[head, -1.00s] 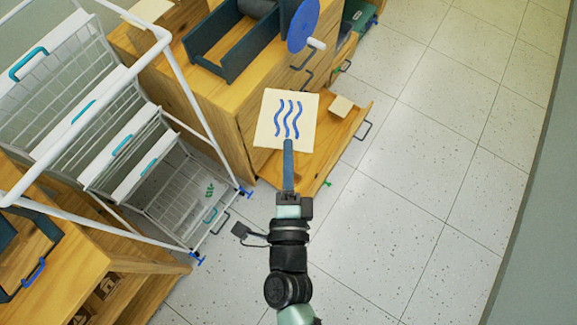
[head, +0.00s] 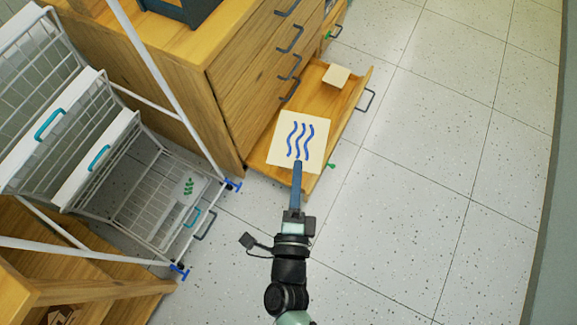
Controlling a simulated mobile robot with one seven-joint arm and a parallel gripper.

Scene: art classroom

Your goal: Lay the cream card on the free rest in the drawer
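The cream card (head: 300,141) has three wavy blue lines and faces up toward the head view. My gripper (head: 297,166) has its blue fingers at the card's near edge and is shut on it; the fingers overlap, seen edge on. The card appears over the near end of the open wooden drawer (head: 338,120), the lowest of the cabinet. Its height above the drawer floor is hard to judge. A small cream piece (head: 336,75) sits in the drawer's far part. The card covers part of the drawer, and I cannot make out a free rest.
The wooden cabinet (head: 222,117) with several closed drawers stands behind the open drawer. A white wire-basket rack (head: 150,200) stands at left, with a basket pulled out low down. The speckled tile floor (head: 430,140) to the right is clear.

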